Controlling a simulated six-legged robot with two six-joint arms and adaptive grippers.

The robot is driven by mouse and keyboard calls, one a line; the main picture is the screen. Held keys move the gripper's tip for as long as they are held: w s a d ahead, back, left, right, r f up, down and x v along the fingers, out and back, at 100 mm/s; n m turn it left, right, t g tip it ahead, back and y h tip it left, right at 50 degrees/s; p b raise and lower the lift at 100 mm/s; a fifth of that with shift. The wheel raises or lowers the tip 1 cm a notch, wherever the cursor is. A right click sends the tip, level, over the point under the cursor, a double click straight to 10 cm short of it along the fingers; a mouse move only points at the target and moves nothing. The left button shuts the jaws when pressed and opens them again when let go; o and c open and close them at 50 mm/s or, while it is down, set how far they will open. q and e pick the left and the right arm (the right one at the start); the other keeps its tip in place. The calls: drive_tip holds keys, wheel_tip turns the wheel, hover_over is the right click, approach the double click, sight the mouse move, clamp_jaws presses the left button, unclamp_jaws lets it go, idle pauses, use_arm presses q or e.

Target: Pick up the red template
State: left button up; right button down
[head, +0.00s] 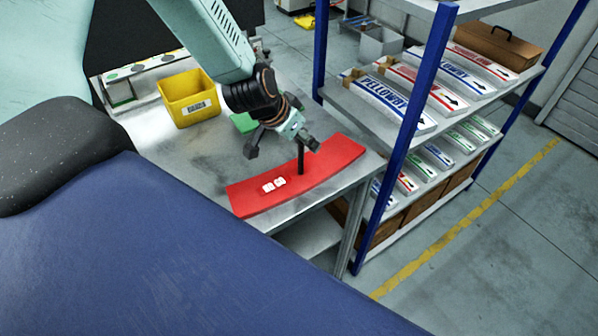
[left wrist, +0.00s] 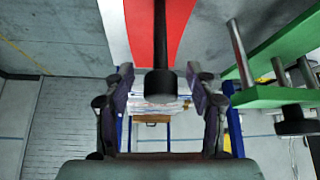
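The red template (head: 330,160) is a long, slightly curved plate lying on the metal table near its front edge. It carries a black upright post with a knob and a small white label (head: 273,184). In the left wrist view the red template (left wrist: 165,30) shows at the top, with the black knob (left wrist: 160,85) hanging into view between my fingers. My left gripper (head: 283,149) is over the template close to the post, its fingers spread. In the left wrist view the left gripper (left wrist: 160,75) is open, with gaps on both sides of the knob. My right gripper is not in view.
A green template (left wrist: 285,95) with metal pins is close by on the right in the wrist view; part of it (head: 243,122) shows behind my gripper. A yellow bin (head: 188,97) stands farther back. A blue-posted shelf (head: 400,140) with boxed labels stands right of the table.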

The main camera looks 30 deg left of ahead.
use_arm(q)
drive_tip(key=shift+w+f, duration=0.1)
drive_tip(key=shift+w, duration=0.05)
drive_tip(key=c, duration=1)
clamp_jaws()
